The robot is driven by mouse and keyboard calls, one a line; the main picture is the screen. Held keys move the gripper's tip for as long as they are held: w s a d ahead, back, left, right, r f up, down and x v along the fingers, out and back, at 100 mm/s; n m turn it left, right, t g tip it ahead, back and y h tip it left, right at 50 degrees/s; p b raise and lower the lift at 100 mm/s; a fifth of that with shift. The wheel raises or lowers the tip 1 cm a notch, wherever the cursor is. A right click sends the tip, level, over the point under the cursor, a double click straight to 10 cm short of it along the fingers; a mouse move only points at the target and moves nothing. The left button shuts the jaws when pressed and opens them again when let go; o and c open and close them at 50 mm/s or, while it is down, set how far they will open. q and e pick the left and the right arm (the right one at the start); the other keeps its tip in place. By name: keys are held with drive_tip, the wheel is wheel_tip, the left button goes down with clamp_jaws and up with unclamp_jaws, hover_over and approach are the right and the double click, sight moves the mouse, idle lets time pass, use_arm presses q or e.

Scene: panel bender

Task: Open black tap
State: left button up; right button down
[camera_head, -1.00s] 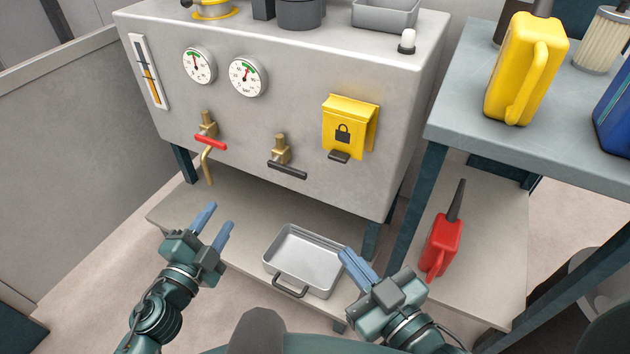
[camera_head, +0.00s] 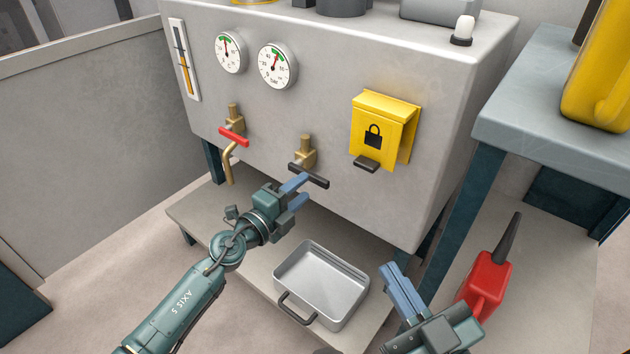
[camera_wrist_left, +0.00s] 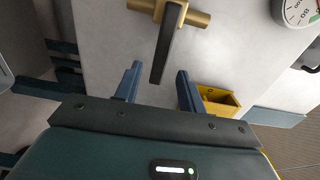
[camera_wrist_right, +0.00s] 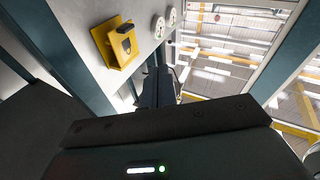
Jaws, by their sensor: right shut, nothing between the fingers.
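The black tap has a brass body (camera_head: 305,152) and a black lever (camera_head: 318,181) lying crosswise on the front of the grey cabinet. In the left wrist view the lever (camera_wrist_left: 166,50) points toward my gripper, its end about between the fingertips. My left gripper (camera_head: 297,191) is open just below and in front of the lever; I cannot tell whether a finger touches it. The same gripper shows in the left wrist view (camera_wrist_left: 158,74) with a gap on each side of the lever. My right gripper (camera_head: 398,278) is shut and empty, low beside the metal tray.
A red-handled tap (camera_head: 234,136) with a bent spout is to the left. A yellow lock box (camera_head: 384,130) is to the right. A metal tray (camera_head: 345,285) sits on the shelf below. A red oil can (camera_head: 486,283) and side table (camera_head: 540,135) stand at right.

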sight(313, 181)
use_arm(q)
drive_tip(key=b+x, duration=0.1)
drive_tip(key=x, duration=0.3)
drive_tip(key=shift+w+d+f, duration=0.1)
drive_tip(key=shift+w, duration=0.1)
drive_tip(key=shift+w+d, duration=0.35)
drive_tip(key=shift+w, duration=0.1)
drive_tip(key=shift+c, duration=0.4)
clamp_jaws()
